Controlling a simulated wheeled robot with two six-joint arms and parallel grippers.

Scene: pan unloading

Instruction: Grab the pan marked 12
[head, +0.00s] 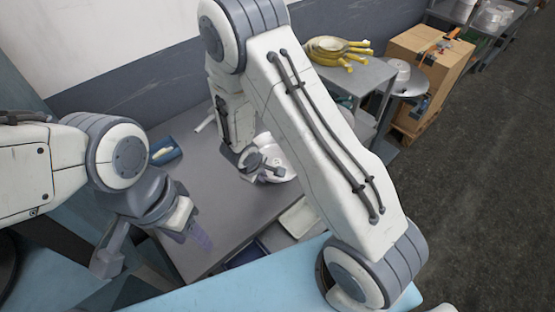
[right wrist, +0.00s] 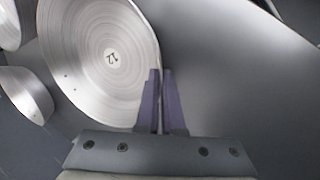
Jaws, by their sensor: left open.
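The pan marked 12 (right wrist: 95,60) is round, shiny and metallic, with its number on a pale round label in the right wrist view. Its rim runs down between the two purple fingers of my right gripper (right wrist: 161,75), which are close together on it. In the head view, a pale pan (head: 284,165) shows beside my right gripper (head: 262,172) over the grey table; its number cannot be read there, and my arm hides part of it. My left gripper (head: 201,238) is open and apart from the pan, low over the table's near left part.
Two other metal pans (right wrist: 27,93) (right wrist: 8,25) show at the left of the right wrist view. The grey table (head: 215,205) holds a blue container (head: 164,152) at its back left. A pale tray (head: 299,217) lies at the right. Yellow gloves (head: 338,48) and a cardboard box (head: 415,48) stand behind.

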